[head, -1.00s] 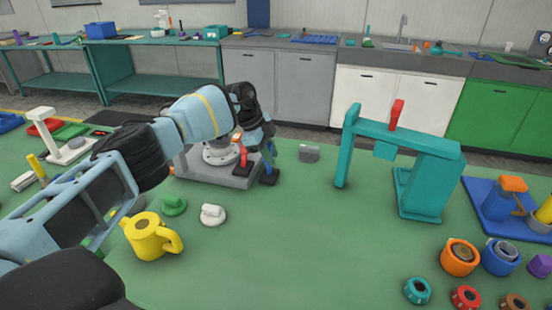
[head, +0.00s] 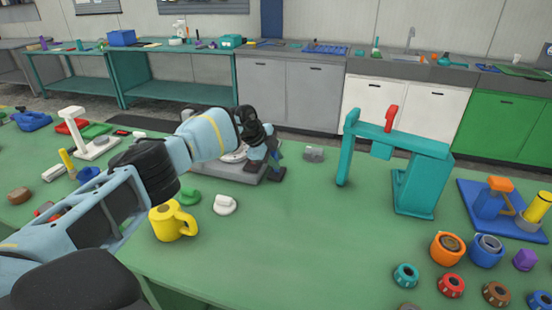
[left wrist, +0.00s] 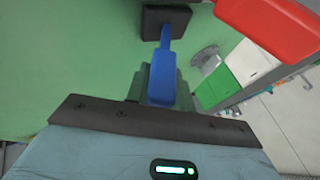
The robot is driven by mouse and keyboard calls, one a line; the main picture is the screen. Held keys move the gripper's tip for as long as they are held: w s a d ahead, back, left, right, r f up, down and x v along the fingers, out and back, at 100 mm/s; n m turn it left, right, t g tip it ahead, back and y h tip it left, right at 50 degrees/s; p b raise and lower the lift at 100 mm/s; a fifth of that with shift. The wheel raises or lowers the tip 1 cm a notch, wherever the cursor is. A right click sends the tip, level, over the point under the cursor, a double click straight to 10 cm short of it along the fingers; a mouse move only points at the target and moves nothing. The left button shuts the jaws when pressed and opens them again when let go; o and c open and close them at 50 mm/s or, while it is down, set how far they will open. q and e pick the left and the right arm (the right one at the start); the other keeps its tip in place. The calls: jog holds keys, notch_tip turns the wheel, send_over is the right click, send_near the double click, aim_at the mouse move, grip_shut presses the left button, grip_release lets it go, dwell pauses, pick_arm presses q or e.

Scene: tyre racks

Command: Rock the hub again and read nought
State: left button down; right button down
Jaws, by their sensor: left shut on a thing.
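The pale round hub (head: 235,155) sits on a grey base plate (head: 232,173) on the green bench, mostly covered by my left arm in the head view. My left gripper (head: 270,150) is at the hub's right side, pointing down. It is shut on a blue handle-like piece (head: 275,162) with a black square end (head: 279,174). The left wrist view shows the blue piece (left wrist: 163,75), the black square end (left wrist: 165,22) over green, and a large red part (left wrist: 275,25) close by. I see no readable dial. My right gripper is not in view.
A yellow mug (head: 172,222) and a white knob (head: 225,204) stand before the plate. A small grey block (head: 314,154) and a teal frame with a red handle (head: 425,180) are to the right. Several coloured rings lie front right. The bench's middle front is clear.

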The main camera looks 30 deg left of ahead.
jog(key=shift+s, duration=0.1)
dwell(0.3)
pick_arm(q)
jog(key=c, duration=1.2)
grip_release()
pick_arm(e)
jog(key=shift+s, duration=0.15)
pick_arm(q)
jog(key=shift+s, duration=0.1)
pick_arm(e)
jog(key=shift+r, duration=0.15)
pick_arm(q)
jog(key=p+v, duration=0.3)
jog(key=v, duration=0.4)
jog(key=shift+s+r, duration=0.25)
jog(key=shift+r, duration=0.05)
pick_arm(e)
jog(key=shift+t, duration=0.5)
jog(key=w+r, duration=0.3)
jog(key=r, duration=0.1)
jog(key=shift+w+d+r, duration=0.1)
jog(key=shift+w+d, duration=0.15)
pick_arm(q)
jog(key=shift+a, duration=0.15)
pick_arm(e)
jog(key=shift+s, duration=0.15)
pick_arm(q)
jog(key=shift+f, duration=0.15)
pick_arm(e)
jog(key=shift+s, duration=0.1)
